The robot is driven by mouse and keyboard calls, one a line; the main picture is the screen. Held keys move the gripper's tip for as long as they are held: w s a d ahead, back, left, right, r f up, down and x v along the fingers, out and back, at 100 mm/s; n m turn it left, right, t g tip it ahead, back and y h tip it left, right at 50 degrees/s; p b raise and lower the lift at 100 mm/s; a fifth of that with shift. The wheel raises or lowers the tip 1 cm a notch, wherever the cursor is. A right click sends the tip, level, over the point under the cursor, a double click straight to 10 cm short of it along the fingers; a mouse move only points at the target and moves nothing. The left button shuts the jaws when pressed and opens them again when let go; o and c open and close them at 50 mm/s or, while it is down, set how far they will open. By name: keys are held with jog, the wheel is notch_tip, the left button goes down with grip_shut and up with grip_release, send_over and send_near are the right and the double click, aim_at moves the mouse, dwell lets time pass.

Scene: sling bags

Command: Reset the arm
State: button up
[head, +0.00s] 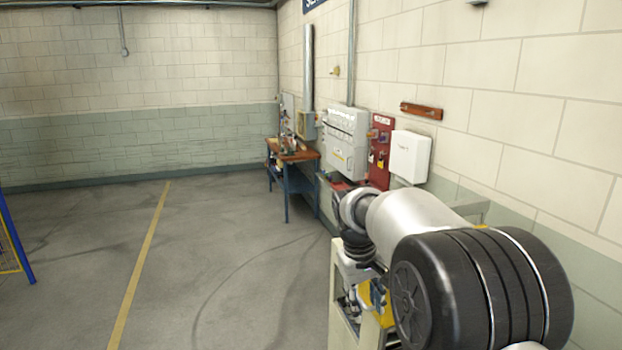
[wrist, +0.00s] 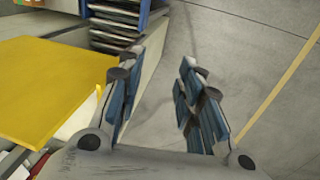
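My gripper (wrist: 157,92) shows in the wrist view with its two blue-padded fingers spread apart. Nothing is between the fingers; grey floor shows through the gap. In the head view my arm reaches forward at the lower right, with its large dark joint nearest the camera. My gripper is hidden there behind the arm. No sling bag can be made out in either view.
A yellow panel (wrist: 50,90) lies left of my gripper, beside a blue rack of stacked items (wrist: 115,25). A workbench (head: 292,156) stands by the right wall, near a grey wall cabinet (head: 347,140). A blue post (head: 16,235) stands far left. The middle floor is clear.

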jog(key=s+d+f+m+t+y+b, duration=0.1)
jog(key=s+d+f+m+b, duration=0.15)
jog(key=s+b, duration=1.05)
jog(key=s+f+t+b, duration=0.1)
jog(key=s+f+b, duration=0.3)
jog(key=s+f, duration=0.3)
jog(key=s+f+t+y+b, duration=0.1)
jog(key=s+f+b, duration=0.3)
jog(key=s+f, duration=0.3)
jog(key=s, duration=0.5)
jog(key=shift+a+f+m, duration=0.2)
jog(key=shift+f+m, duration=0.1)
jog(key=shift+m, duration=0.05)
jog(key=shift+c, duration=0.2)
